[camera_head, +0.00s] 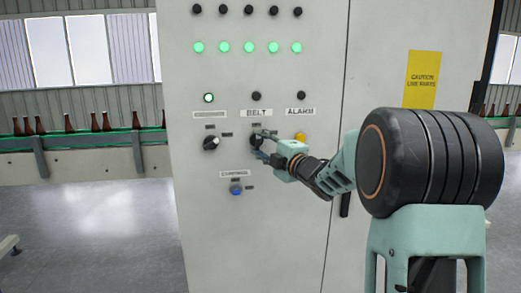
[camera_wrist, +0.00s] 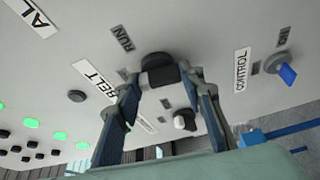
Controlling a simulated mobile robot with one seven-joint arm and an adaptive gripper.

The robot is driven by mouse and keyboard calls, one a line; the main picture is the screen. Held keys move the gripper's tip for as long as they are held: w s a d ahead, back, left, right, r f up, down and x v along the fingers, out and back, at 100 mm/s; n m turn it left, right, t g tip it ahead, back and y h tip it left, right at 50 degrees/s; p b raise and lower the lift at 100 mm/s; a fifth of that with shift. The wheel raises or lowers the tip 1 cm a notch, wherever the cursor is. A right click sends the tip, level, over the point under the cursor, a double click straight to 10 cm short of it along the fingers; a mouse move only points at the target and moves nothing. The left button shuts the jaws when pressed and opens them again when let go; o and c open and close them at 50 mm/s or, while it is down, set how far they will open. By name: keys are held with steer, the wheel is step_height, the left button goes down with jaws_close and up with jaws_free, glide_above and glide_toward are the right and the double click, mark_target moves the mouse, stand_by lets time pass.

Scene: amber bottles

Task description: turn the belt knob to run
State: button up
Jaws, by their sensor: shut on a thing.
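The belt knob (camera_head: 255,141) is a black rotary knob under the BELT label (camera_head: 259,113) on the grey cabinet front. In the wrist view the belt knob (camera_wrist: 159,64) has a dark raised grip. The RUN label (camera_wrist: 122,38) lies up and left of it there. My gripper (camera_head: 264,144) reaches in from the right, and its fingers partly hide the knob. In the wrist view my gripper (camera_wrist: 161,78) is shut on the knob's grip, one finger on each side. Which way the knob points cannot be told clearly.
A black knob with a white pointer (camera_head: 211,143) is to the left, a blue knob (camera_head: 237,190) below, and a yellow button (camera_head: 300,138) to the right under ALARM. Green lamps (camera_head: 249,47) shine above. Bottles (camera_head: 97,122) stand on a conveyor (camera_head: 100,141) behind.

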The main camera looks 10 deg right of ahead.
steer(key=m+b, duration=0.1)
steer(key=b, duration=0.1)
steer(key=f+m+t+b, duration=0.1)
steer(key=b, duration=0.1)
steer(key=shift+m, duration=0.3)
steer(key=m+b, duration=0.2)
steer(key=m+t+b, duration=0.1)
steer(key=m+b, duration=0.1)
steer(key=b, duration=0.1)
steer(key=shift+a+f+t+h, duration=0.1)
steer(key=shift+t+h, duration=0.2)
steer(key=m+b, duration=0.2)
steer(key=m+t+h+b, duration=0.1)
steer(key=m+b, duration=0.1)
steer(key=b, duration=0.1)
steer(key=shift+h, duration=0.3)
steer(key=shift+r+m+t+b, duration=0.3)
steer(key=shift+m+b, duration=0.2)
steer(key=shift+m, duration=0.4)
steer(key=shift+h, duration=0.3)
steer(key=o, duration=1.2)
steer(key=shift+c, duration=0.2)
steer(key=v, duration=1.2)
